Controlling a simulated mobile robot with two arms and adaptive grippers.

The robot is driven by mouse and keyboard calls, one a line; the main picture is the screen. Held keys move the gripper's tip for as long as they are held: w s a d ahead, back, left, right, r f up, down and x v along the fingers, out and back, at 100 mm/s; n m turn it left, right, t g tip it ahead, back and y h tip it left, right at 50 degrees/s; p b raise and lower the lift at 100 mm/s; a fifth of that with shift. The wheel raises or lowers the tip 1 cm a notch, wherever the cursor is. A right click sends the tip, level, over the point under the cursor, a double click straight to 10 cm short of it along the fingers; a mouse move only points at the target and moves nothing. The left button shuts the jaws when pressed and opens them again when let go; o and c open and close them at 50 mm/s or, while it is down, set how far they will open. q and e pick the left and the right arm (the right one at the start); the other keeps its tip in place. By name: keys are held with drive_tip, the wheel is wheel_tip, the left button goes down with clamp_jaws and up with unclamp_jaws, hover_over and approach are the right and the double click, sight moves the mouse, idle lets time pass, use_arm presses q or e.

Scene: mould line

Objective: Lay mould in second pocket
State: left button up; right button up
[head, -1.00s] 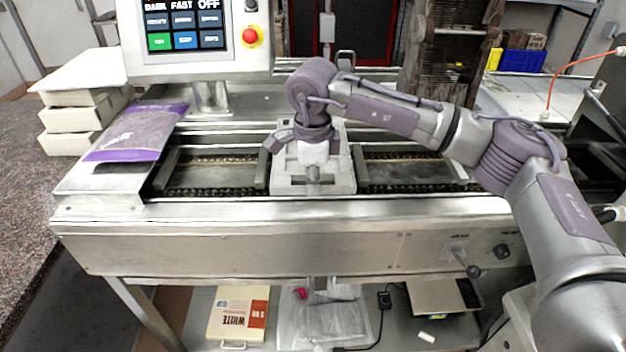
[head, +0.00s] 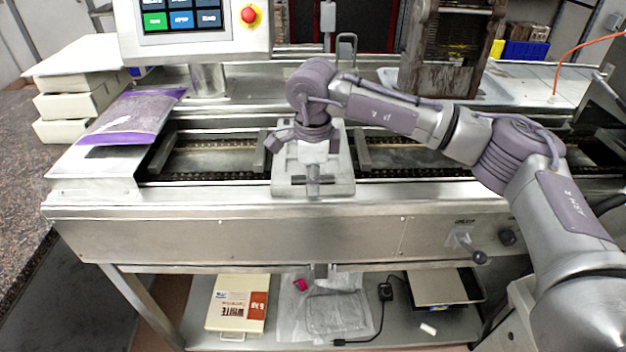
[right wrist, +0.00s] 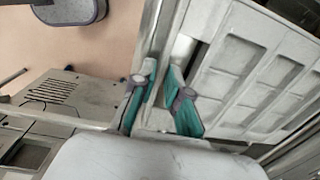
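My right gripper (head: 313,172) is shut on a pale grey mould (head: 341,172) in the head view. The mould appears to hang just above the line, its near edge overlapping the front rail. In the right wrist view the teal-padded fingers (right wrist: 160,108) stand close together beside a grey piece with rectangular recesses (right wrist: 255,75), seemingly the mould. The line has chain-sided pockets split by crossbars: one open pocket (head: 208,161) left of the mould, another (head: 408,153) to its right. The mould hides the stretch between. My left gripper is not in view.
A purple bag (head: 130,117) lies on the line's left end near stacked white boxes (head: 75,102). A control panel (head: 195,28) with a red button stands behind. A brown upright unit (head: 448,48) stands at the back right. A lever (head: 470,248) sticks out in front.

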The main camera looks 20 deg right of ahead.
drive_tip(key=shift+o, duration=1.4)
wheel_tip(320, 180, up, 12)
drive_tip(key=shift+s, duration=0.3)
drive_tip(key=shift+f, duration=0.1)
